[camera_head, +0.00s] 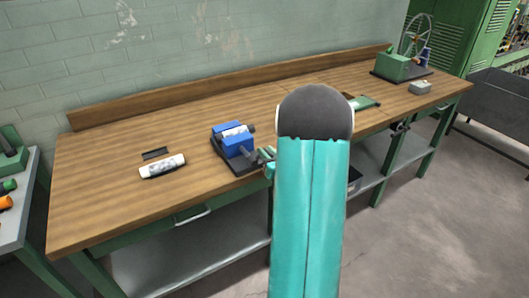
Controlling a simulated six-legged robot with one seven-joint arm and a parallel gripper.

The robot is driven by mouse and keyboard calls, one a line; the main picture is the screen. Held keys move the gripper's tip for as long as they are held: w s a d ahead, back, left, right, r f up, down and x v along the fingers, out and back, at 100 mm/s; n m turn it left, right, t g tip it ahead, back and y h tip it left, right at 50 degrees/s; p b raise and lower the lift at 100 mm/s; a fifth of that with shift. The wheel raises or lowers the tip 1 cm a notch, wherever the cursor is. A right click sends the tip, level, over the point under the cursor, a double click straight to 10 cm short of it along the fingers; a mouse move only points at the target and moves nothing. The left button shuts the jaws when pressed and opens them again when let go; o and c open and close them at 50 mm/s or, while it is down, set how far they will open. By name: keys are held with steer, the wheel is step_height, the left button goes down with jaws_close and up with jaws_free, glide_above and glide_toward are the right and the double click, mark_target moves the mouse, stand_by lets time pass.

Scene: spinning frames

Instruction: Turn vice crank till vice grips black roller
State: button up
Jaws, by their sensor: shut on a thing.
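A blue vice (240,150) on a dark base sits near the front edge of the wooden bench, left of my teal arm. A pale piece with a dark end (238,132) lies between its blue jaws; I cannot tell whether both jaws touch it, or whether this is the black roller. My gripper (267,154) is at the vice's front right side, where the crank is. It appears small and is partly hidden by my arm. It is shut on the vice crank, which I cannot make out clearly.
A white cylindrical object (162,166) and a small black piece (155,153) lie left of the vice. A green machine with a wheel (395,67) stands at the bench's far right, near a small grey block (420,88). The bench's left end is clear.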

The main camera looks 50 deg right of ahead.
steer(key=f+m, duration=0.1)
steer(key=m, duration=0.2)
steer(key=f+m, duration=0.2)
steer(key=m, duration=0.1)
steer(key=d+f+m, duration=0.1)
steer(key=m, duration=0.1)
steer(key=shift+s+f+m, duration=0.2)
steer(key=shift+s+m, duration=0.05)
steer(key=shift+m, duration=0.15)
steer(key=shift+a, duration=0.1)
steer(key=o, duration=0.9)
steer(key=shift+r, duration=0.1)
steer(key=shift+r, duration=0.1)
